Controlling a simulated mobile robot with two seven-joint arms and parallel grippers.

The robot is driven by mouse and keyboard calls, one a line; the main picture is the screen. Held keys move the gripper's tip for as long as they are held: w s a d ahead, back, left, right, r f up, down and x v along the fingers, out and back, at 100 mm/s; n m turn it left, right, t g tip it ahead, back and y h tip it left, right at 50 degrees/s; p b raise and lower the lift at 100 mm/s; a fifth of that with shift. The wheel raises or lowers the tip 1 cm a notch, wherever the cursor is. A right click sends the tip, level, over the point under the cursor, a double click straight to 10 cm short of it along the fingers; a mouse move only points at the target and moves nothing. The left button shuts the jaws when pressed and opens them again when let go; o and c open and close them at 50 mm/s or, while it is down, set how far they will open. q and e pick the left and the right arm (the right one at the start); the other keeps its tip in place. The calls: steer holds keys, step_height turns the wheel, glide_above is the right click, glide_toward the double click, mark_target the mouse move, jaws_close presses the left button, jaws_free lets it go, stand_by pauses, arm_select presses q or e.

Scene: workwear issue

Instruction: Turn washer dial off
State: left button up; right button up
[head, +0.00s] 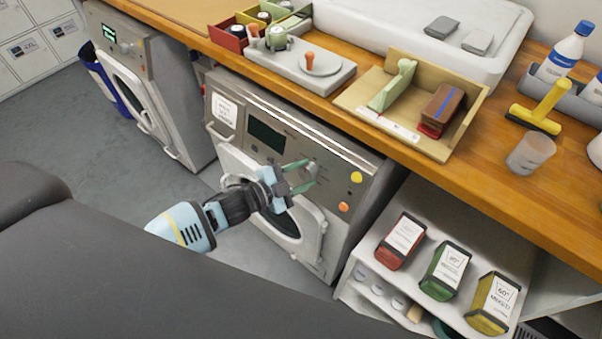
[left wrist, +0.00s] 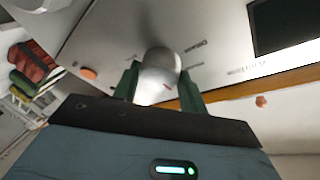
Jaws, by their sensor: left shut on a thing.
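The washer (head: 268,150) stands under the wooden counter, with a dark display on its control panel and its round door standing partly open. My left gripper (head: 301,176) is at the panel, to the right of the display. In the left wrist view, its green fingers (left wrist: 160,85) are shut on the washer dial (left wrist: 160,66), a rounded grey-white knob with a small reddish mark. Small printed labels lie around the dial, too blurred to read. In the head view the fingers hide most of the dial. My right gripper is not in view.
A yellow button (head: 356,177) and an orange button (head: 343,207) are right of the dial. The open washer door (head: 305,225) hangs below my gripper. Another machine (head: 150,90) stands left. A shelf with red, green and yellow packs (head: 446,270) stands right.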

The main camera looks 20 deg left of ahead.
arm_select(q)
steer(key=shift+m, duration=0.7)
steer(key=o, duration=0.9)
steer(key=shift+o, duration=0.4)
